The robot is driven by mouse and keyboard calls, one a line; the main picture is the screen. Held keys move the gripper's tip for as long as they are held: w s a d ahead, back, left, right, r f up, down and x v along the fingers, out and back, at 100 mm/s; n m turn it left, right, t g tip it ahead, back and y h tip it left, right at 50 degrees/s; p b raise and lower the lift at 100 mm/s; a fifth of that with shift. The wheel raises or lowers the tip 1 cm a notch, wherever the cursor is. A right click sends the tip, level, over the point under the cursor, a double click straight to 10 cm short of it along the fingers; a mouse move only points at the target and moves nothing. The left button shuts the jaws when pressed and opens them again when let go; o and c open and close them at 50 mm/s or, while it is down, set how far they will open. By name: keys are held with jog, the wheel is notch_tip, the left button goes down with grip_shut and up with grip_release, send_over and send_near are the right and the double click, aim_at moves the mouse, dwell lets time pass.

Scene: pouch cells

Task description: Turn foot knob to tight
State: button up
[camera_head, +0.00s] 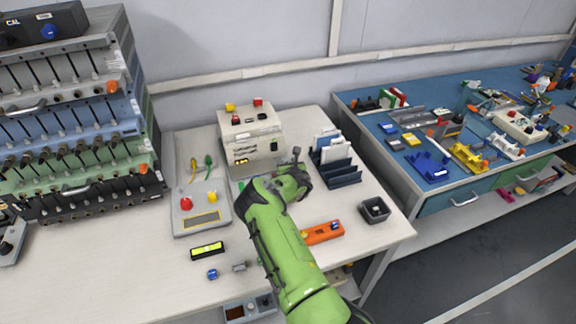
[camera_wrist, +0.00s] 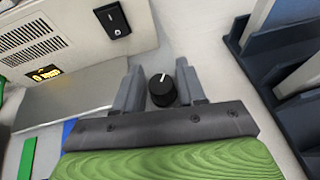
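A round black knob (camera_wrist: 162,91) with a white pointer line on its top shows in the wrist view. My gripper (camera_wrist: 160,80) has its two grey fingers on either side of the knob. The fingers stand apart with only narrow gaps, if any, beside the knob, so I cannot tell whether they press on it. The pointer line leans slightly right of straight up in that view. In the head view my gripper (camera_head: 296,160) is at the right side of a cream instrument box (camera_head: 262,138). The knob is not clear there.
Right of my gripper stands a dark blue rack (camera_head: 342,172), close in the wrist view too (camera_wrist: 283,62). A control panel with a red button (camera_head: 187,203) lies left. An orange tool (camera_head: 322,233) and a dark bin (camera_head: 375,209) lie nearer. A black rocker switch (camera_wrist: 113,20) is on the box.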

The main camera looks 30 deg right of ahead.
jog(key=c, duration=0.7)
jog(key=shift+m+h+b, duration=0.3)
jog(key=shift+b, duration=0.2)
jog(key=shift+w+a+f+m+g+h+b, duration=0.1)
jog(key=shift+m+g+h+b, duration=0.3)
jog(key=shift+b, duration=0.2)
jog(key=shift+f+m+g+h+b, duration=0.1)
jog(key=shift+m+g+h+b, duration=0.2)
jog(key=shift+m+h+b, duration=0.25)
jog(key=m+g+h+b, duration=0.2)
jog(key=b, duration=0.1)
jog(key=shift+m, duration=0.35)
jog(key=m+g+h+b, duration=0.2)
jog(key=m+g+b, duration=0.1)
jog(key=shift+h+b, duration=0.25)
jog(key=shift+b, duration=0.15)
jog(key=m+g+b, duration=0.2)
jog(key=g, duration=0.1)
jog(key=shift+r+m+h+b, duration=0.15)
jog(key=shift+m+h+b, duration=0.15)
jog(key=shift+h+b, duration=0.1)
jog(key=shift+r+g, duration=0.1)
jog(key=shift+g, duration=0.2)
